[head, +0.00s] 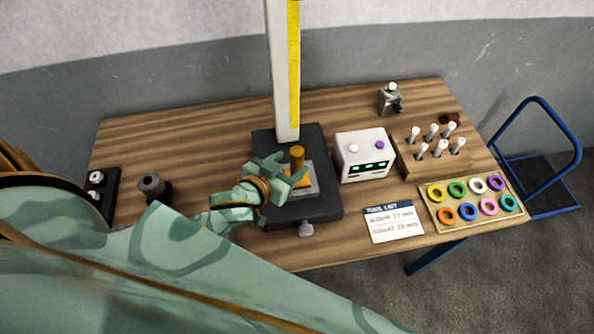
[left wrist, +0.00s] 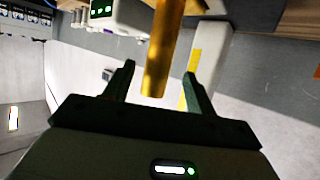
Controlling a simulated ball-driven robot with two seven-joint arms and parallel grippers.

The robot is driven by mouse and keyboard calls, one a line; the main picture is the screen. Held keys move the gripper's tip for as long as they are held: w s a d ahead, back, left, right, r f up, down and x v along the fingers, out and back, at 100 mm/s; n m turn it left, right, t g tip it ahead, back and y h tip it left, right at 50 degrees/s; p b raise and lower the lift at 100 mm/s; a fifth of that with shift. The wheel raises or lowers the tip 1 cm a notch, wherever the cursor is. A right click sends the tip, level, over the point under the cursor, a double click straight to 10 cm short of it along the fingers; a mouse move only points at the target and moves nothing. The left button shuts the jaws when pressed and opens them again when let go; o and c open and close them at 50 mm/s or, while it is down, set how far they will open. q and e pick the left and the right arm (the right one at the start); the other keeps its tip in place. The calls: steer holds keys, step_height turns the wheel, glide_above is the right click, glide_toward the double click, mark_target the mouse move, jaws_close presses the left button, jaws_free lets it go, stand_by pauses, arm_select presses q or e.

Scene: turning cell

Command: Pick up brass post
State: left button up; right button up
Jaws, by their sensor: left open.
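The brass post (head: 297,161) stands upright on the dark base plate (head: 328,205) of the tall column with the yellow scale. In the left wrist view the post (left wrist: 163,50) is a gold cylinder that reaches in between the two fingers. My left gripper (head: 290,171) is at the post, with its fingers apart on either side of it. In the left wrist view my left gripper (left wrist: 160,85) is open, with a gap between the post and each finger. The post's lower end is partly hidden by the gripper in the head view. My right gripper is not in view.
A white display box (head: 364,156) stands close to the right of the base. The tall column (head: 283,75) rises just behind the post. A wooden pin block (head: 438,160), a ring tray (head: 471,203) and a card (head: 394,223) lie further right. A dark cylinder (head: 152,186) stands at left.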

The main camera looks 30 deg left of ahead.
arm_select(q)
steer(key=x, duration=0.5)
steer(key=shift+w+d+f, duration=0.1)
steer(key=shift+w+d, duration=0.15)
steer(key=shift+w, duration=0.1)
steer(key=shift+s, duration=0.15)
steer(key=c, duration=0.4)
jaws_close()
stand_by(0.5)
steer(key=shift+r, duration=0.25)
